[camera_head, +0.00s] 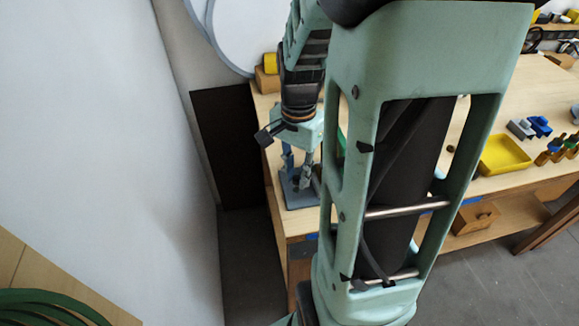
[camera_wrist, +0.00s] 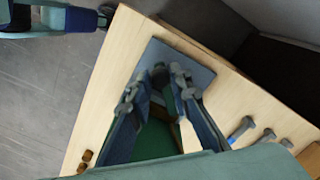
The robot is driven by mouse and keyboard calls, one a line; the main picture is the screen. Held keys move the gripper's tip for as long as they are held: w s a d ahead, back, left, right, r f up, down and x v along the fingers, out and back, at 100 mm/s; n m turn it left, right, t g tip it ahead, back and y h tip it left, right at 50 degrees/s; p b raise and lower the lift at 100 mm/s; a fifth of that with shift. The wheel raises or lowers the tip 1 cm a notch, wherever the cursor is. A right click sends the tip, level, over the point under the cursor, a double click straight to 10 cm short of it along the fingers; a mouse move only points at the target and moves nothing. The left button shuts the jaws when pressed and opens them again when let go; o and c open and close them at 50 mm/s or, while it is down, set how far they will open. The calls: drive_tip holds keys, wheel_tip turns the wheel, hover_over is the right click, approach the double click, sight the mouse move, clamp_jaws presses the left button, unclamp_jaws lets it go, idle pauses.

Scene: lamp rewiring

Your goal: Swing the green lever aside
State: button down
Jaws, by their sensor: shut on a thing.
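My gripper (camera_wrist: 158,80) points down at a blue-grey plate (camera_wrist: 197,68) near the table's corner. Its fingers are spread around a dark part at the plate and look shut on what seems to be the green lever's end; the contact is blurred. A green piece (camera_wrist: 155,142), apparently the lever, shows between the fingers in the wrist view, with a pale bar beside it. In the head view my gripper (camera_head: 301,182) stands over the plate (camera_head: 296,202). A sliver of green (camera_head: 341,145) shows to its right, mostly hidden behind my arm.
The wooden table (camera_head: 292,222) ends close to the plate, with a dark panel (camera_head: 228,145) and white wall at left. A yellow tray (camera_head: 504,155) and several small parts lie at right. Pegs or tools (camera_wrist: 240,130) lie near the plate in the wrist view.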

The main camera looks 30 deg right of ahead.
drive_tip(key=n, duration=0.2)
drive_tip(key=s+d+n, duration=0.1)
drive_tip(key=n, duration=0.1)
drive_tip(key=shift+s+d+b, duration=0.15)
drive_tip(key=shift+s+b, duration=0.05)
drive_tip(key=shift+b, duration=0.15)
drive_tip(key=shift+s+d+n, duration=0.2)
drive_tip(key=shift+d+n, duration=0.1)
drive_tip(key=shift+n, duration=0.6)
drive_tip(key=shift+s+d+n, duration=0.15)
drive_tip(key=shift+d+n, duration=0.15)
drive_tip(key=shift+n, duration=0.6)
drive_tip(key=shift+r, duration=0.1)
drive_tip(key=c, duration=1.8)
unclamp_jaws()
drive_tip(key=shift+o, duration=0.2)
wheel_tip(320, 180, up, 8)
drive_tip(key=shift+f, duration=0.25)
drive_tip(key=shift+f+b, duration=0.1)
drive_tip(key=shift+b, duration=0.2)
